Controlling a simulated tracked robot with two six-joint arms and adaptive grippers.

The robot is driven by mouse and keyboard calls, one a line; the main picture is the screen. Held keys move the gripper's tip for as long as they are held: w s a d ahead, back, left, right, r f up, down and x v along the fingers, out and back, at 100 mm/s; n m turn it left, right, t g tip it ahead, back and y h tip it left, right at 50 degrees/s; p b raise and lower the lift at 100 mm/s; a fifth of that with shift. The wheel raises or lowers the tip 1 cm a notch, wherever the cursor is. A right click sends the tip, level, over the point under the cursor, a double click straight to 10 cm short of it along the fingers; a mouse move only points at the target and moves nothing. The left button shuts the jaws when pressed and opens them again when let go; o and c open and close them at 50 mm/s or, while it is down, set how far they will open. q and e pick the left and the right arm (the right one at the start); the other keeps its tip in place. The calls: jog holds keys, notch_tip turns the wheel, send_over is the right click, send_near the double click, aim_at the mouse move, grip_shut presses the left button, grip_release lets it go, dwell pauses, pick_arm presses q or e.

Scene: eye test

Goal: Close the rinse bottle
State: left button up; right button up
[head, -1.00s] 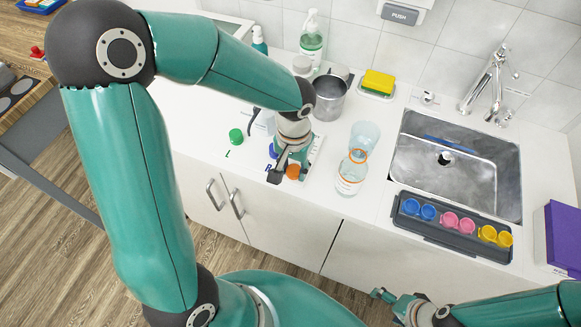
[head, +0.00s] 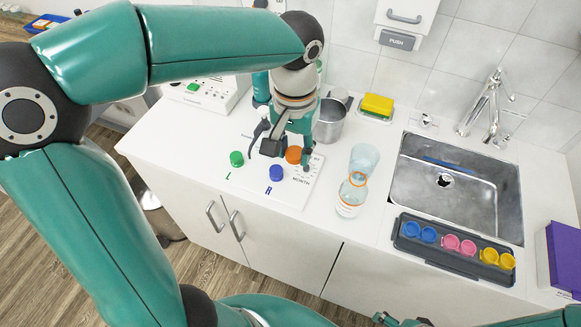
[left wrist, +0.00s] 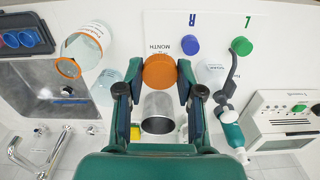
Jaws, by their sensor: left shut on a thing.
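The clear rinse bottle (head: 350,196) stands upright on the counter, right of the white board, with an orange ring at its open neck. It also shows at upper left in the left wrist view (left wrist: 84,47). My left gripper (head: 283,148) is shut on an orange cap (head: 293,155), left of the bottle and apart from it. The cap (left wrist: 160,71) sits between both fingertips in the left wrist view. How high it is held is hard to tell. My right gripper (head: 385,319) barely shows at the bottom edge; its jaws are cut off.
A clear cup (head: 364,159) stands right behind the bottle. A green cap (head: 236,158) and a blue cap (head: 277,172) lie on the board (head: 292,198). A metal mug (head: 328,124) is behind. The sink (head: 468,200) and cup tray (head: 440,252) are right.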

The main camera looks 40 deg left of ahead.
aim_at(294, 153)
pick_arm(q)
notch_tip(294, 153, up, 5)
jog(key=shift+f, duration=0.1)
pick_arm(e)
jog(key=shift+r, duration=0.1)
dwell(0.3)
